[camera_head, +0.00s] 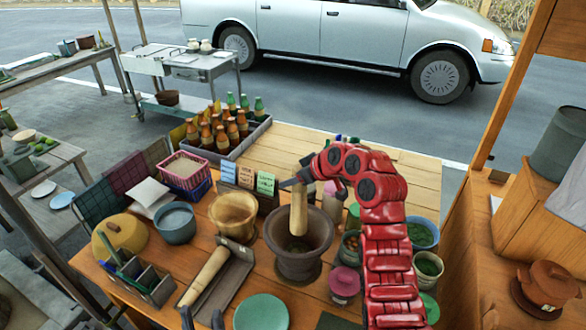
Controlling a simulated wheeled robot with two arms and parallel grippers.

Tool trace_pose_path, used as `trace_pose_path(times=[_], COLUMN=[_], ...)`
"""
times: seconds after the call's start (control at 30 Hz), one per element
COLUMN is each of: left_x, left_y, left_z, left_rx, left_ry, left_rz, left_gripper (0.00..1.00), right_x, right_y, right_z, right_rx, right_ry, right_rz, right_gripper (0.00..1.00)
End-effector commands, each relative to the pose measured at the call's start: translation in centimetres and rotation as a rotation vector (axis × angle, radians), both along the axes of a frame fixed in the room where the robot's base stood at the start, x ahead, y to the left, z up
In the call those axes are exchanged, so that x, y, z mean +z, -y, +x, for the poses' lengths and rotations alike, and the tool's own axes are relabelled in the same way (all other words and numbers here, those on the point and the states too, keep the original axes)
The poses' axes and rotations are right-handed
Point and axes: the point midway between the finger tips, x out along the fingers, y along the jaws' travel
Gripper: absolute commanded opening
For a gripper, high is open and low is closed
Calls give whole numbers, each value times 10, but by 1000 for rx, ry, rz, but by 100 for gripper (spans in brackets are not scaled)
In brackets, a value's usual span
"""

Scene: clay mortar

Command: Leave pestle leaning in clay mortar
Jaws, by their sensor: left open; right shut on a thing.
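The clay mortar (316,262) is a dark brown bowl on a foot, standing upright on the wooden table. The pale wooden pestle (299,217) stands almost upright with its lower part inside the mortar's opening. My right gripper (300,184), on the red arm, is shut on the pestle near its top end, above the mortar's rim. The exact finger contact is small and partly hidden by the arm. My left gripper (202,319) shows only as two dark fingertips at the bottom edge, spread apart and empty, left of the mortar.
A dark tray (234,281) with a wooden roller and a wooden bowl (232,214) stand left of the mortar. A green plate (261,313) lies in front. Small card signs (247,178) stand behind. A pink-lidded jar (344,283) and several small tubs crowd the right side.

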Motion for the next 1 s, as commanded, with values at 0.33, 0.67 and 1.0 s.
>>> trace_pose_path(times=[0.33,0.67,1.0], left_x=[-21,-47,-72], left_y=[0,0,0], left_z=[0,0,0], left_rx=[0,0,0], left_ry=[0,0,0], left_rz=[0,0,0], left_gripper=[50,50,50], right_x=[-42,-78,-113], right_y=[0,0,0], right_z=[0,0,0], right_rx=[-1,-1,1], right_ry=[4,2,2], right_rz=[1,0,1], right_gripper=[0,0,0])
